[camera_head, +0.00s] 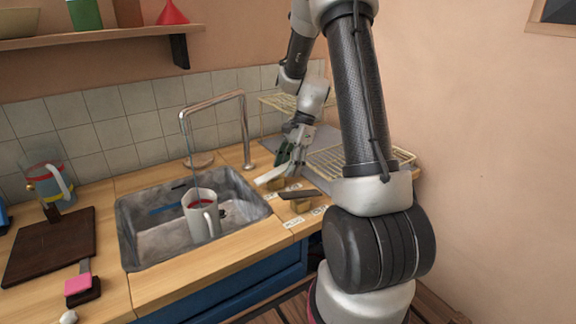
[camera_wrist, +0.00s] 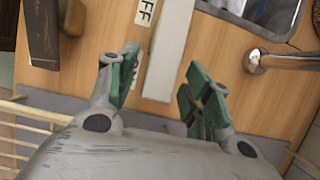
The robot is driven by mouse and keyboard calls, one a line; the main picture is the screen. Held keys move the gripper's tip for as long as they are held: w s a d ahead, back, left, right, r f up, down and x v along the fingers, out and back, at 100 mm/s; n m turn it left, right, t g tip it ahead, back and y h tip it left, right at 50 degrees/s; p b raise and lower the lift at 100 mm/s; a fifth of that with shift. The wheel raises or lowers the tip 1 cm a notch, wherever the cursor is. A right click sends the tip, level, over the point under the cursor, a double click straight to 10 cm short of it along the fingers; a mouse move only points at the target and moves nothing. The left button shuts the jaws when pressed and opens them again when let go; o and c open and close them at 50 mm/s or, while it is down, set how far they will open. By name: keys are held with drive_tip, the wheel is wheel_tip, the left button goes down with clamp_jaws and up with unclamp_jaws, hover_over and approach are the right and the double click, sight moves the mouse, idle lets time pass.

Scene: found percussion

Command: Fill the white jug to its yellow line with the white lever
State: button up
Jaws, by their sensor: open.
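A thin bluish streak, apparently water, runs from the spout into the jug. The white lever (camera_head: 270,174) lies on the counter right of the sink; it also shows in the wrist view (camera_wrist: 166,55), beside an "OFF" label. My gripper (camera_head: 287,158) is open just behind the lever. In the wrist view, its green-padded fingers (camera_wrist: 160,88) are either side of the lever's near end; contact is unclear.
A dark lever (camera_head: 299,194) sits close beside the white one; it also shows in the wrist view (camera_wrist: 42,35). The metal tap (camera_head: 246,130) stands behind the sink (camera_head: 145,252). A wire rack (camera_head: 340,158) is on the right. A dark board (camera_head: 48,248) lies left.

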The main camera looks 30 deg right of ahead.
drive_tip(key=c, duration=1)
drive_tip(key=shift+a+r+h, duration=0.2)
drive_tip(key=shift+h, duration=0.2)
drive_tip(key=shift+r, duration=0.1)
drive_tip(key=shift+d, duration=0.1)
drive_tip(key=o, duration=1)
